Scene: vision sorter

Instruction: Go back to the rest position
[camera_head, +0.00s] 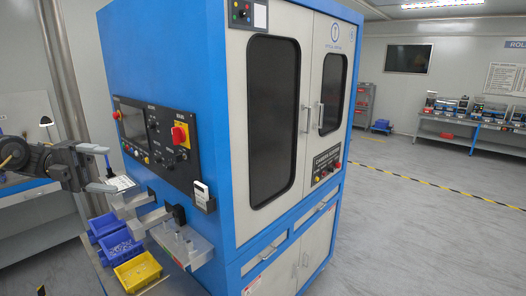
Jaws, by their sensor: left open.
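My left gripper (106,174) is at the left of the head view, in front of the blue and white machine (216,150). Its jaws are open and point right, with nothing visible between them. It is beside the machine's black control panel (158,138) and above the bins. Part of the machine's side behind it is hidden. My right gripper is out of view.
Metal chutes (180,243) stick out from the machine below the panel. Blue bins (104,224) and a yellow bin (138,271) stand below the gripper. A workbench (465,131) stands far right. The grey floor (430,230) right of the machine is clear.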

